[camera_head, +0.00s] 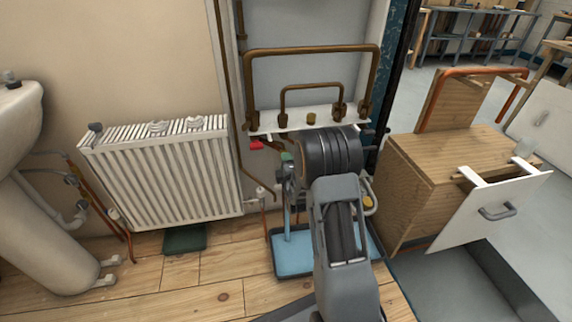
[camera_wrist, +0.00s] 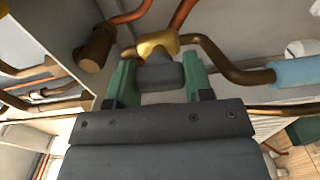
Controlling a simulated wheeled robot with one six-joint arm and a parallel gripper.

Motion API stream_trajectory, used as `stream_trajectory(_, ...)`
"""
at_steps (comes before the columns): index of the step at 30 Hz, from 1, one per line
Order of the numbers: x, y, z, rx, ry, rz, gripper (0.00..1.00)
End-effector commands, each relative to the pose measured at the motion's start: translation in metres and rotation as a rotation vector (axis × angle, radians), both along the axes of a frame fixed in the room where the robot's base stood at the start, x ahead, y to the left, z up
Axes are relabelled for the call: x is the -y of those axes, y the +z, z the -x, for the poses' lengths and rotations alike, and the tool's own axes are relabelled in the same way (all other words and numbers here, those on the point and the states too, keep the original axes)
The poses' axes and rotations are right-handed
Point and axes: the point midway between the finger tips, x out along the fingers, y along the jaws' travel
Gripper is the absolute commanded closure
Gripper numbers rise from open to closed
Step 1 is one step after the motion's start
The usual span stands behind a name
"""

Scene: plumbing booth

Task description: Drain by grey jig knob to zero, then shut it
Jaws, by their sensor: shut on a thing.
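In the wrist view, the grey knob (camera_wrist: 162,78) sits below a brass fitting (camera_wrist: 157,45) on a copper pipe. The two green fingers of my gripper (camera_wrist: 160,72) are on either side of the knob and shut on it. Its front is partly hidden by the gripper body. In the head view, a green part of my gripper (camera_head: 287,157) shows left of my dark arm links, below the white pipe shelf. The knob itself cannot be made out there. No gauge reading is legible in either view.
A blue tray (camera_head: 292,262) lies on the floor below. A red handle (camera_head: 257,145) is on the pipework to the left. A white radiator (camera_head: 165,175) stands further left, and a wooden cabinet (camera_head: 430,180) with an open drawer front stands right. Copper pipes crowd the gripper.

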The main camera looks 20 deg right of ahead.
Motion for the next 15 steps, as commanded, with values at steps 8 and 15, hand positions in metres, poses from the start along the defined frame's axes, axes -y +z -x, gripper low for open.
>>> stream_trajectory(8,-0.0004,0.0008,-0.0008,-0.010,0.002,0.058,0.77)
stream_trajectory(15,-0.0005,0.0008,-0.0008,-0.010,0.002,0.067,0.77)
